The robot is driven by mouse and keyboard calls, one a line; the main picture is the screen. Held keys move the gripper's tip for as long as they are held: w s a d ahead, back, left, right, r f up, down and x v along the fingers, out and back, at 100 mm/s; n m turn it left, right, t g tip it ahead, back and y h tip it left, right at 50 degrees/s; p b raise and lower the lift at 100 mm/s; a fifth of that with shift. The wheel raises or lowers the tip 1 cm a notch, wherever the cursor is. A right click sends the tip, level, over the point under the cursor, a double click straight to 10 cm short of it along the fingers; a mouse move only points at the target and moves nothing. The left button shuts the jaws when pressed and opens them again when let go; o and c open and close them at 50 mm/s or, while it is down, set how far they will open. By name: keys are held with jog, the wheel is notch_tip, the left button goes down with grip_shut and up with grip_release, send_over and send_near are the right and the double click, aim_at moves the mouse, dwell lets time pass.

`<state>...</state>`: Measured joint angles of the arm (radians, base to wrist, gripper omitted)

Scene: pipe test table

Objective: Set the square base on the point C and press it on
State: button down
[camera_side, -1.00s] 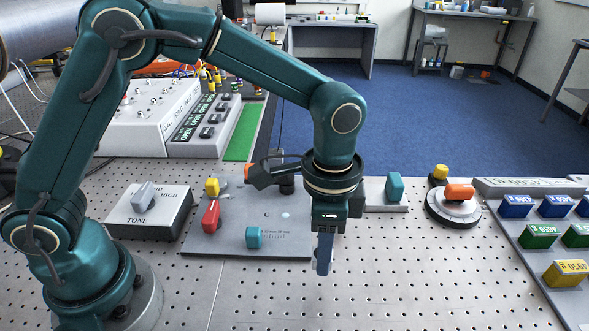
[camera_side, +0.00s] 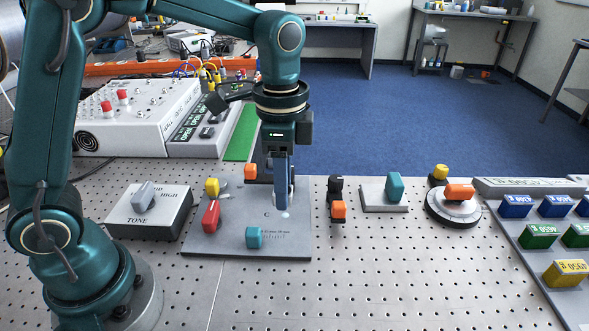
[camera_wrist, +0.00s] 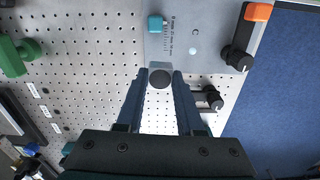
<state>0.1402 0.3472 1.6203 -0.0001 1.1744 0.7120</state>
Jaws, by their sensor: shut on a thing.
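My gripper (camera_side: 281,203) points down over the grey plate (camera_side: 230,240), with its fingers close together. In the wrist view my gripper (camera_wrist: 161,82) is shut on a small grey square base (camera_wrist: 159,67) with a dark round part facing the camera. In the side view the fingers largely hide the base. The point C appears as a pale round spot (camera_side: 285,215) beside the letter C, just below the fingertips in the picture. In the wrist view the spot (camera_wrist: 193,50) shows clear of the base, up and to its right. The base looks held above the plate; the exact gap is unclear.
On the plate are a teal block (camera_side: 254,237), a red handle (camera_side: 211,215), a yellow knob (camera_side: 212,187) and an orange-ended lever (camera_side: 250,171). A black-and-orange part (camera_side: 337,208) stands right of the plate. The TONE box (camera_side: 148,212) is left. The front perforated table is clear.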

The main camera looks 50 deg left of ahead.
send_over(285, 215)
jog(key=f, duration=0.2)
jog(key=shift+r+n, duration=0.2)
jog(key=shift+n, duration=0.2)
jog(key=shift+f, duration=2.8)
jog(key=shift+f, duration=1.45)
jog(key=shift+r, duration=0.1)
jog(key=shift+c, duration=2.3)
grip_release()
jog(key=shift+r, duration=0.1)
